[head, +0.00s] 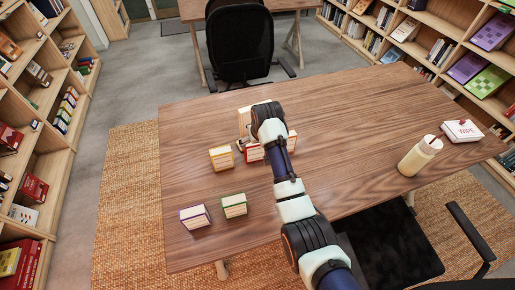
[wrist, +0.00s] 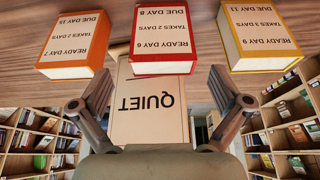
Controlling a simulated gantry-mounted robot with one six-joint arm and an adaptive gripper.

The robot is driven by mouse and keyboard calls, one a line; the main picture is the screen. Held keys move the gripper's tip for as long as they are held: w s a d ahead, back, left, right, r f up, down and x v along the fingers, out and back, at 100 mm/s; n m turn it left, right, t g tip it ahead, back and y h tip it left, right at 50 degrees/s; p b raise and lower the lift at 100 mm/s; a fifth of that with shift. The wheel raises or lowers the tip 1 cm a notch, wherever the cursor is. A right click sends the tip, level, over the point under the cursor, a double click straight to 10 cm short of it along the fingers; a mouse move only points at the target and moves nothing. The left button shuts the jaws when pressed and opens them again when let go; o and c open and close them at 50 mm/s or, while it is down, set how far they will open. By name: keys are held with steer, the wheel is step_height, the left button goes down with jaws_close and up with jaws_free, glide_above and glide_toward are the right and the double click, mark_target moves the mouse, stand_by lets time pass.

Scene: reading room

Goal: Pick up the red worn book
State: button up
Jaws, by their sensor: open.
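The red book (wrist: 165,30) stands in the middle of the row in the wrist view, with "READY DAY 6", "TAKES 2 DAYS" and "DUE DAY 8" upside down on its pale face. In the head view it (head: 253,153) is partly hidden by my arm. My gripper (wrist: 160,85) is open, its fingers spread to either side in the wrist view. The red book appears between and beyond the fingertips, apart from them. The fingers are mostly hidden behind my wrist in the head view. I cannot tell how worn the book is.
An orange book (wrist: 75,42) and a yellow book (wrist: 259,35) flank the red one. A beige QUIET sign (wrist: 150,125) stands close by.

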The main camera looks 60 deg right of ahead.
mark_target(255, 147)
steer(key=shift+d, duration=0.1)
steer(key=shift+w+f+b, duration=0.25)
steer(key=shift+f+b, duration=0.05)
steer(key=shift+f, duration=0.35)
steer(key=shift+w+f+b, duration=0.25)
steer(key=shift+f+b, duration=0.05)
steer(key=shift+f, duration=0.3)
steer(key=b+x, duration=0.3)
steer(key=x, duration=0.2)
steer(key=shift+d+f, duration=0.15)
steer(key=shift+d, duration=0.15)
steer(key=c, duration=1.1)
steer(key=shift+r, duration=0.4)
steer(key=shift+c, duration=0.7)
step_height(255, 147, up, 19)
steer(key=p, duration=0.6)
steer(key=shift+r, duration=0.2)
steer(key=shift+c, duration=0.8)
